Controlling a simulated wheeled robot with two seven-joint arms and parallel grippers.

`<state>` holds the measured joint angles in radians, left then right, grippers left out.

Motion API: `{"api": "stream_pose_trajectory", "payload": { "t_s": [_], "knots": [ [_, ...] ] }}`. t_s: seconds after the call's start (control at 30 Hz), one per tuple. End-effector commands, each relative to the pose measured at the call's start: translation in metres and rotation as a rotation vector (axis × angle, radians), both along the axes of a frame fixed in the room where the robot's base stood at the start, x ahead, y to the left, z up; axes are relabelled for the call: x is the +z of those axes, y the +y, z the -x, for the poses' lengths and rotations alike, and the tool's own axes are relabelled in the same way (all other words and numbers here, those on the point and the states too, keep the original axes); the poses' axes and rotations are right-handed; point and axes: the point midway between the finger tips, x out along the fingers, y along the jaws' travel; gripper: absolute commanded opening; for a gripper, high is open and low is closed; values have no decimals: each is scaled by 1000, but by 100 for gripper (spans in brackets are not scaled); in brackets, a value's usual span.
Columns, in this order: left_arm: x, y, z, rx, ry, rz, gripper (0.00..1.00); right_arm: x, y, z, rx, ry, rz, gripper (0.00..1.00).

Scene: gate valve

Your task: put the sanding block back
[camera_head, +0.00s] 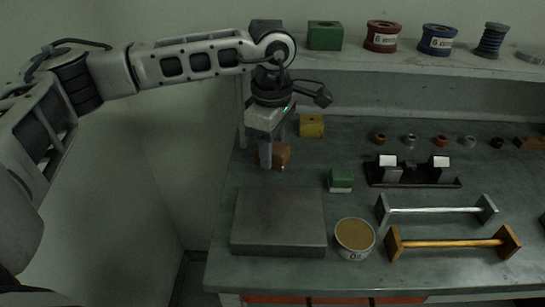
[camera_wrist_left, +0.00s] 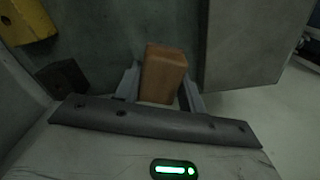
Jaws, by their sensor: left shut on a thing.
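A brown block, seemingly the sanding block (camera_head: 282,153), is at the left part of the bench, behind the grey flat plate (camera_head: 278,222). My left gripper (camera_head: 267,160) points down and is shut on this block. In the left wrist view the block (camera_wrist_left: 162,72) sits between the two fingers (camera_wrist_left: 160,88), with its top and one side showing. I cannot tell whether it touches the bench or hangs just above it. My right gripper is not in view.
A yellow block (camera_head: 312,126) stands behind my gripper, and a green-and-white block (camera_head: 341,180) to its right. A round tin (camera_head: 354,238), a black fixture (camera_head: 413,172) and two bar handles are farther right. A shelf (camera_head: 370,60) with spools and a green box (camera_head: 325,35) overhangs the back.

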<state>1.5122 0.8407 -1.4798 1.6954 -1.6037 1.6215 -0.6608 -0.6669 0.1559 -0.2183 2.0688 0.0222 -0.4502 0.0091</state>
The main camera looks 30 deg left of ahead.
Motion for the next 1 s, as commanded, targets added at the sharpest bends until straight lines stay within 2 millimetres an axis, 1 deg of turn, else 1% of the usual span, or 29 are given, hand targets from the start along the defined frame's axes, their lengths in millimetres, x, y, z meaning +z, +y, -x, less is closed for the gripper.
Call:
{"api": "stream_pose_trajectory", "payload": {
  "t_s": [0.17,0.3,0.4,0.67,0.8,0.83,0.87,0.9,1.0],
  "knots": [
    [-13,4,-9,1,3,-1,18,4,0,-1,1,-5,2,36],
    [-33,4,-9,0,4,-2,18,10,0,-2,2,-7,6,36],
    [-42,4,-9,0,1,-1,18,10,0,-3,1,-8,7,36],
    [-44,4,-9,1,0,0,18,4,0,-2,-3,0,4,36],
    [-49,4,-9,1,0,0,18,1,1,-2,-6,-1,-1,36],
    [-47,4,-9,1,0,0,48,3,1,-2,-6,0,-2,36],
    [-47,4,-9,1,1,0,56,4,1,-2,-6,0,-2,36],
    [-47,4,-9,1,1,-1,62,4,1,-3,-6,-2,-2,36],
    [-47,4,-9,1,1,0,62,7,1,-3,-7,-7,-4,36]
  ]
}}
